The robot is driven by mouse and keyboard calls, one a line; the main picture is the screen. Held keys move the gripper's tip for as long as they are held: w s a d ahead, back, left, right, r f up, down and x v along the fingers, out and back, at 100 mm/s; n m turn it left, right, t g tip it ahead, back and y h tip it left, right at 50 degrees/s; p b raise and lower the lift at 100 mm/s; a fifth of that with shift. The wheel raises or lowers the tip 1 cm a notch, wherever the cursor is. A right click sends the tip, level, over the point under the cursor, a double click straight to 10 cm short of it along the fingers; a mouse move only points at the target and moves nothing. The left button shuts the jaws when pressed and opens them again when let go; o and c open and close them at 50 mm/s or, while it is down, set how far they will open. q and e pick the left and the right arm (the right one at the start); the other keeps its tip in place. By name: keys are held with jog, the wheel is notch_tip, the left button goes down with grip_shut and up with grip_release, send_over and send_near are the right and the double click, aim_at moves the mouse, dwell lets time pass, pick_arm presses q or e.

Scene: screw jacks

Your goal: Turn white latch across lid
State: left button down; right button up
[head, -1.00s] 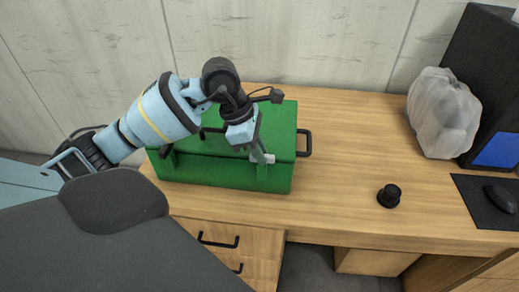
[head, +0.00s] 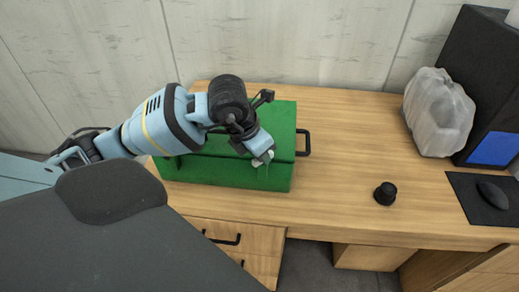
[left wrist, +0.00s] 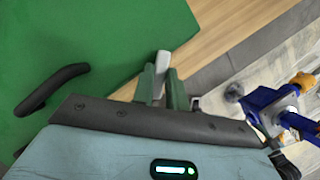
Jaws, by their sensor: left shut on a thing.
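A green box (head: 215,172) stands on the wooden desk at the wall, with a black handle (head: 304,143) on its right end. The small white latch (head: 256,163) is at the front right of its lid, partly hidden by my gripper. In the left wrist view the white latch (left wrist: 162,63) stands up between the grey-green fingers. My left gripper (head: 263,162) reaches down over the front right of the box and is shut on the latch. In the head view the latch looks slanted. My right gripper is in neither view.
A black knob-like object (head: 385,193) stands on the desk, right of the box.

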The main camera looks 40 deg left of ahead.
pick_arm(q)
jog(key=n+y+p, duration=0.1)
jog(key=n, duration=0.2)
jog(key=n+y+p, duration=0.1)
jog(key=n, duration=0.2)
jog(key=shift+d+r, duration=0.15)
jog(key=shift+d, duration=0.05)
jog(key=shift+n+y+p, duration=0.55)
jog(key=shift+n+y, duration=0.15)
jog(key=shift+n, duration=0.6)
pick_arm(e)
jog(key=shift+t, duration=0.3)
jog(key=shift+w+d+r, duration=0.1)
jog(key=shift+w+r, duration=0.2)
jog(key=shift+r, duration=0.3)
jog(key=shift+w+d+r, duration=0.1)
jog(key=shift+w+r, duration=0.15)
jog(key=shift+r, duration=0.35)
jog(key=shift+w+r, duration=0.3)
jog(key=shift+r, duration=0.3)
pick_arm(q)
jog(key=shift+n+g, duration=0.3)
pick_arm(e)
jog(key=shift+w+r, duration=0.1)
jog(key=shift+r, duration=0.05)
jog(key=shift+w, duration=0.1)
